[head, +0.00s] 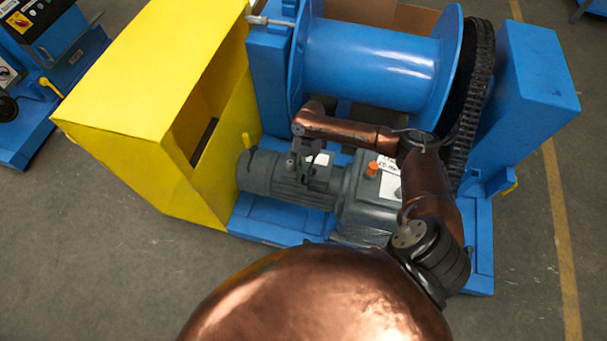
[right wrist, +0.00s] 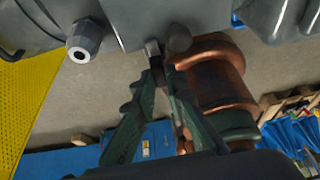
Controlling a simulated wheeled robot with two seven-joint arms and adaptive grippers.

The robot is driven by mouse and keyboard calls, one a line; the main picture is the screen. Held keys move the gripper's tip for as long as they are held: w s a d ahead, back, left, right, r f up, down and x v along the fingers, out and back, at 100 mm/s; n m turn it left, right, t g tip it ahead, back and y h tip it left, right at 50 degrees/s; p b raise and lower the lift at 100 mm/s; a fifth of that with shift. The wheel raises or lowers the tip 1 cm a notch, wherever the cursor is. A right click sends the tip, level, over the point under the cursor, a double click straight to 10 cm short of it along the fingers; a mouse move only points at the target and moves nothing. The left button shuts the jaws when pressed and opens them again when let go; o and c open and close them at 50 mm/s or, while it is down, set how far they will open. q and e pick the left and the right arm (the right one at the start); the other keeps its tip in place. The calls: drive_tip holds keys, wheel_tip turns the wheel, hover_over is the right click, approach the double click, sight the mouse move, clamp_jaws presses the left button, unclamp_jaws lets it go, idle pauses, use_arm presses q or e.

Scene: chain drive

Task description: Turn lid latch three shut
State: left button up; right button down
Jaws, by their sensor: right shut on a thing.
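My right gripper (head: 298,158) reaches down from the copper forearm to the small grey box (head: 320,172) on top of the grey motor (head: 288,185). In the right wrist view, the dark green fingers of this gripper (right wrist: 165,66) come together at the edge of the grey box (right wrist: 128,20). They are shut on a small part there, which I take to be the lid latch. The fingertips hide most of it, so I cannot tell its turn. A rounded dark knob (right wrist: 178,38) sits beside the tips. My left gripper is not in view.
A yellow guard (head: 150,90) stands left of the motor. A blue drum (head: 375,68) and a dark chain (head: 470,125) are behind and right. A grey gearbox (head: 365,205) adjoins the motor. A cable gland (right wrist: 83,42) sticks out near the fingers. The front floor is clear.

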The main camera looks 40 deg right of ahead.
drive_tip(key=shift+d, duration=0.1)
drive_tip(key=c, duration=2)
unclamp_jaws()
drive_tip(key=shift+o, duration=0.2)
drive_tip(key=v, duration=1.2)
